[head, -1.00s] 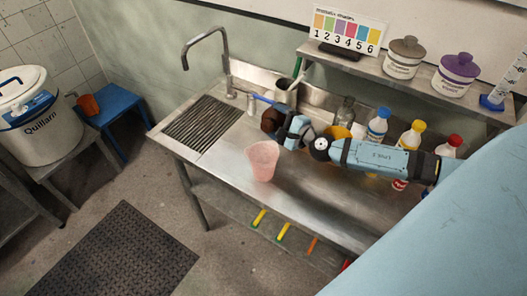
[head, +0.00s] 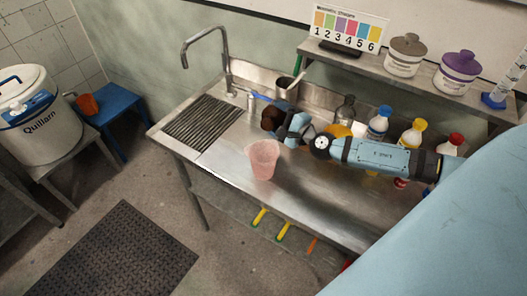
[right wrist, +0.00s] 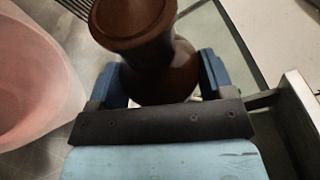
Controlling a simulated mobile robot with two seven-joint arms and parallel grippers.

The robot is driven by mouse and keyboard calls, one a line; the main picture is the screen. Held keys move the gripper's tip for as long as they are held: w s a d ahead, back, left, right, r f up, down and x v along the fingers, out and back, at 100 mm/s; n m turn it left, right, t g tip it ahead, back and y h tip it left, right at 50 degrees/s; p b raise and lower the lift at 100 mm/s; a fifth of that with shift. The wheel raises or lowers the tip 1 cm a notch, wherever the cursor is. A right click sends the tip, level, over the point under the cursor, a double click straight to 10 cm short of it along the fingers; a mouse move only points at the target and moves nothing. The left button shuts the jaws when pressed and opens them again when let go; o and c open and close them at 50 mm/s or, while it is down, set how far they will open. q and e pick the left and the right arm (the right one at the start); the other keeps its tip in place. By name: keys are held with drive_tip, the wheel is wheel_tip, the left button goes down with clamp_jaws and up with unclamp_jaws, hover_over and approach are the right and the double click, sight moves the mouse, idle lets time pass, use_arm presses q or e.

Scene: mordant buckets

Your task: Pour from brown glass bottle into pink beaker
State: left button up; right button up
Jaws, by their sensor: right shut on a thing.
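The brown glass bottle (head: 269,118) is held by my right gripper (head: 279,124) above the steel counter, near the back in the head view. In the right wrist view the bottle (right wrist: 150,65) sits between the two blue fingers, its round rim and neck toward the top of the picture. My right gripper (right wrist: 161,85) is shut on its body. The pink beaker (head: 263,161) stands upright on the counter, in front of the bottle and apart from it. It also shows at the left edge of the wrist view (right wrist: 30,75). I cannot see the beaker's contents. My left gripper is out of view.
Bottles with blue (head: 378,126), yellow (head: 411,139) and red caps stand behind my right forearm, with a yellow item partly hidden. A metal cup (head: 287,88) and tap (head: 226,65) are at the back. The drainboard (head: 203,122) is clear.

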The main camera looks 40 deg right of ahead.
drive_tip(key=shift+w+r+n+b, duration=0.1)
drive_tip(key=shift+r+n+b, duration=0.2)
drive_tip(key=shift+n+b, duration=0.1)
idle(0.8)
drive_tip(key=shift+s+a+r+n+t, duration=0.4)
drive_tip(key=shift+r+n+t, duration=0.15)
drive_tip(key=shift+n, duration=0.25)
idle(1.6)
drive_tip(key=shift+w+f+n+y+b, duration=0.15)
drive_tip(key=shift+n+y+b, duration=0.15)
drive_tip(key=shift+b, duration=0.3)
idle(1.0)
